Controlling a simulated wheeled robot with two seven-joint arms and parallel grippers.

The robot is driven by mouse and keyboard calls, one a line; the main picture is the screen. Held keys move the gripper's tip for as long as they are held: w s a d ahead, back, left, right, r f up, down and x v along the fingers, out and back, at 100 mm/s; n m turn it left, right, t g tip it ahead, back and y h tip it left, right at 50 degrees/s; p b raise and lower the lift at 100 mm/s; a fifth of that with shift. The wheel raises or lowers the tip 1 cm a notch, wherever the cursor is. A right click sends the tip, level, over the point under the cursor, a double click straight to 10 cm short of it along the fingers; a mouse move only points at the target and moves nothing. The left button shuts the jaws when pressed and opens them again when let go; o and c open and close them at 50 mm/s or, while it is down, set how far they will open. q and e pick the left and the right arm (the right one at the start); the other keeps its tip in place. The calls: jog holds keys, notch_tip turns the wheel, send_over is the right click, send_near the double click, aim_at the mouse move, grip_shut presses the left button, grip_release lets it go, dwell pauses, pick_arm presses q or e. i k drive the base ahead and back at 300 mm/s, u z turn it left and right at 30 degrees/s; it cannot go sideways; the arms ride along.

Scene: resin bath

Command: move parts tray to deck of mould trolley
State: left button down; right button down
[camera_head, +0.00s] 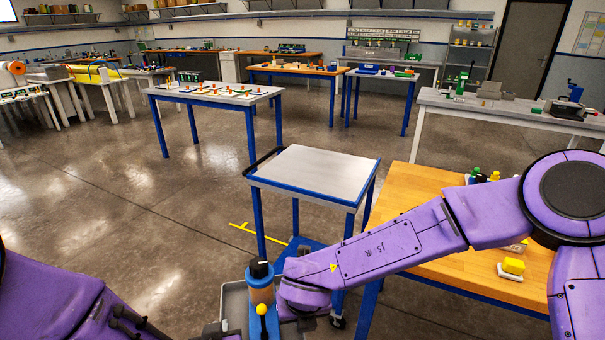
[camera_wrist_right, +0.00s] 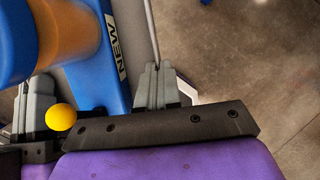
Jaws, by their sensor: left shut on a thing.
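The parts tray (camera_head: 233,296) is a grey tray low in the head view. It holds a blue piece with a "NEW" label (camera_wrist_right: 112,55) and an orange-brown, black-capped container (camera_head: 262,284). My left gripper (camera_head: 214,329) is at the tray's near edge, shut on it. My right gripper (camera_wrist_right: 158,72) is shut on the tray's thin wall; my right wrist hides it in the head view. The mould trolley has a pale, bare deck (camera_head: 316,171) with a blue frame, just beyond the tray.
A wooden table (camera_head: 420,192) with small parts stands right of the trolley, under my right arm. A white-topped table (camera_head: 217,93) with parts stands beyond it. A grey bench (camera_head: 500,107) is at the back right. The floor (camera_head: 130,215) at left is open.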

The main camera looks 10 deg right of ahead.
aim_at(316, 171)
jog(key=i, duration=2.75)
jog(key=z, duration=1.25)
